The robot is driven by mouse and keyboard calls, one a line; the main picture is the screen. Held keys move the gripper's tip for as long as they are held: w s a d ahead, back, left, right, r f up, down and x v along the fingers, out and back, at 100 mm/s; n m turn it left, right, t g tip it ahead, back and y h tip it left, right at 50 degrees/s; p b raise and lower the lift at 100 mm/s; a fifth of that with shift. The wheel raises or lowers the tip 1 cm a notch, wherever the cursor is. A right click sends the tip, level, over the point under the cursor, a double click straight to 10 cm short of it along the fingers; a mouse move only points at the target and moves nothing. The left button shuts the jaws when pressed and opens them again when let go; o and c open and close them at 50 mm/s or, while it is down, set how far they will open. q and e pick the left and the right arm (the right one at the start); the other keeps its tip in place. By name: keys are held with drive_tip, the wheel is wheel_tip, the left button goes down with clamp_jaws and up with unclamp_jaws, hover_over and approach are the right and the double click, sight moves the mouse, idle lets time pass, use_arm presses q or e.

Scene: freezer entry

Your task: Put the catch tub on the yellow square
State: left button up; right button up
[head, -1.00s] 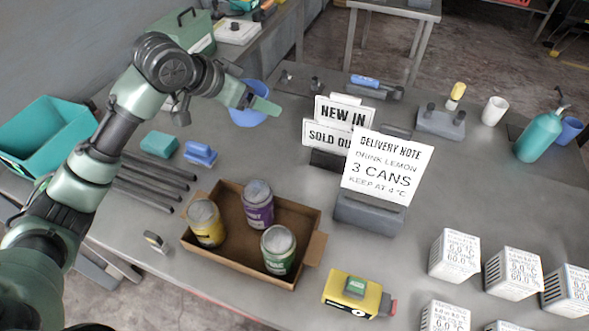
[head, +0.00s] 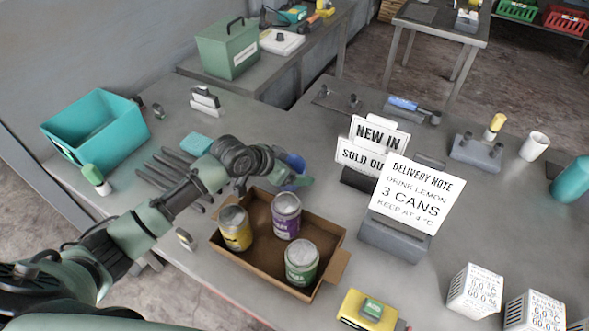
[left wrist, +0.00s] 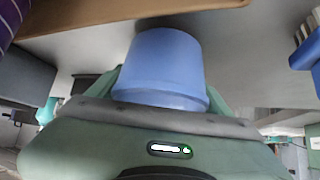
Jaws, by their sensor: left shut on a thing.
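The catch tub appears as a small blue tub, held in my left gripper (head: 296,181). In the head view the tub (head: 292,161) is partly hidden by the gripper, just behind the cardboard box. In the left wrist view the tub (left wrist: 160,62) fills the middle, with green fingers on both sides of it. I cannot tell its exact height above the table. I cannot make out a yellow square on the visible tabletop. My right gripper is not in view.
The cardboard box (head: 331,262) with three cans stands close in front of the left gripper. Signs (head: 417,196) stand to the right, and a yellow device (head: 362,311) at the front. A teal bin (head: 95,128) is at the left. Bare table lies behind the gripper.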

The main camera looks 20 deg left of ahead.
use_arm(q)
drive_tip(key=shift+f, duration=0.45)
drive_tip(key=o, duration=1.2)
drive_tip(key=shift+f, duration=0.1)
drive_tip(key=shift+o, duration=1.2)
